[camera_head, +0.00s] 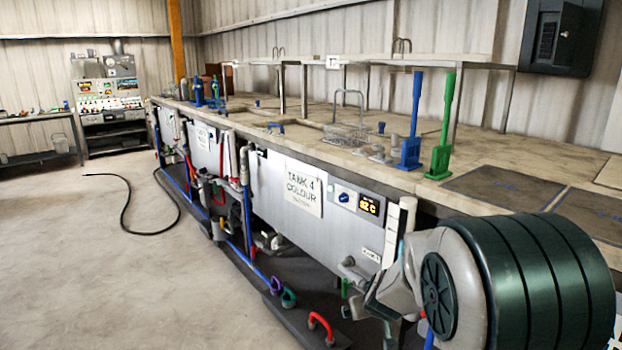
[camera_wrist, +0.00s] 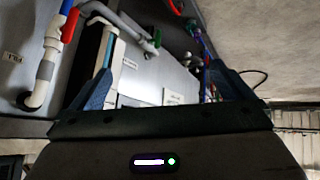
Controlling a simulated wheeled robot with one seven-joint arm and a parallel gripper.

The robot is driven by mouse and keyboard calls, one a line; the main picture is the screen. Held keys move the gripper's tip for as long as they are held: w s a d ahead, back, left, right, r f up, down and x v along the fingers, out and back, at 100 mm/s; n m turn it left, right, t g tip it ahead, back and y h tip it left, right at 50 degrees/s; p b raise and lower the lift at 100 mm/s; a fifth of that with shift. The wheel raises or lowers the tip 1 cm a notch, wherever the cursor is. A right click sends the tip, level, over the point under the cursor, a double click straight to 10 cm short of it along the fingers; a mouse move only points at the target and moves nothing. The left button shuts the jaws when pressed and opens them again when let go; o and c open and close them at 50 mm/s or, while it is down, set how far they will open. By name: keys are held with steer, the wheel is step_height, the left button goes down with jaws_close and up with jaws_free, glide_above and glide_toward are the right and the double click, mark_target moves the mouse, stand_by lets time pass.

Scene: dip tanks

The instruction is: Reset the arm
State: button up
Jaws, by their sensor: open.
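My gripper (camera_wrist: 165,92) shows in the wrist view with its two dark blue fingers spread wide apart and nothing between them. It faces the pipes and panels along the front of the tank bench. In the head view, part of my arm, with a large dark green ribbed joint, fills the lower right in front of the bench. My gripper's fingertips cannot be made out clearly in the head view.
The long bench (camera_head: 330,157) carries a blue paddle (camera_head: 411,150), a green paddle (camera_head: 441,155) and a wire basket (camera_head: 346,134). A tank labelled colour (camera_head: 270,190) fronts it. Pipes (camera_wrist: 45,65) are close to the wrist. Floor (camera_head: 90,260) at left is clear except a black hose (camera_head: 125,205).

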steer(key=s+r+m+g+p, duration=0.1)
steer(key=s+r, duration=0.3)
steer(key=s, duration=0.5)
steer(key=s+r+m+g+p, duration=0.1)
steer(key=s+r+g+p, duration=0.1)
steer(key=s, duration=0.7)
steer(key=s+d+r+g+p, duration=0.1)
steer(key=s+r+g, duration=0.1)
steer(key=s+r, duration=0.3)
steer(key=s, duration=0.4)
steer(key=shift+s+r+m, duration=0.2)
steer(key=shift+r+m, duration=0.15)
steer(key=shift+m, duration=0.05)
stand_by(4.9)
